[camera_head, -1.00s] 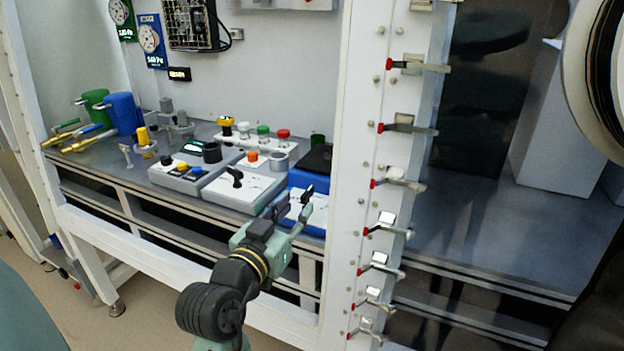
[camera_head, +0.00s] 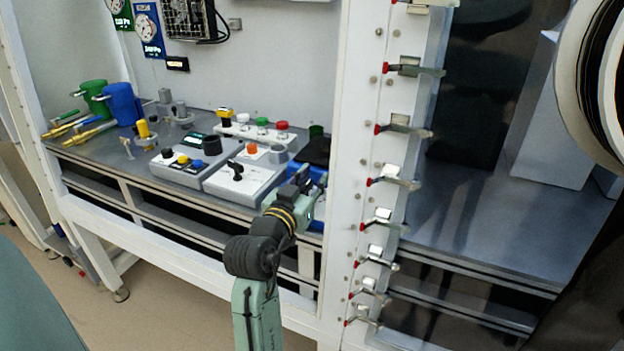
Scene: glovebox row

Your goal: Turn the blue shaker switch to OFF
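The blue shaker (camera_head: 319,174) stands at the right end of the bench, beside the white post. It has a dark top plate (camera_head: 316,150). My gripper (camera_head: 304,178) is in front of the shaker and covers most of its front face. The switch is hidden behind my gripper, so its setting cannot be read. The fingers are small and dark against the shaker. I cannot tell how far apart they are or whether they touch the switch.
A white box with a black knob (camera_head: 236,170) stands just left of my gripper, with another grey box (camera_head: 180,163) beyond it. The white post (camera_head: 345,200) with red-tipped clamps (camera_head: 392,182) is close on the right. A rail (camera_head: 180,235) runs below the bench.

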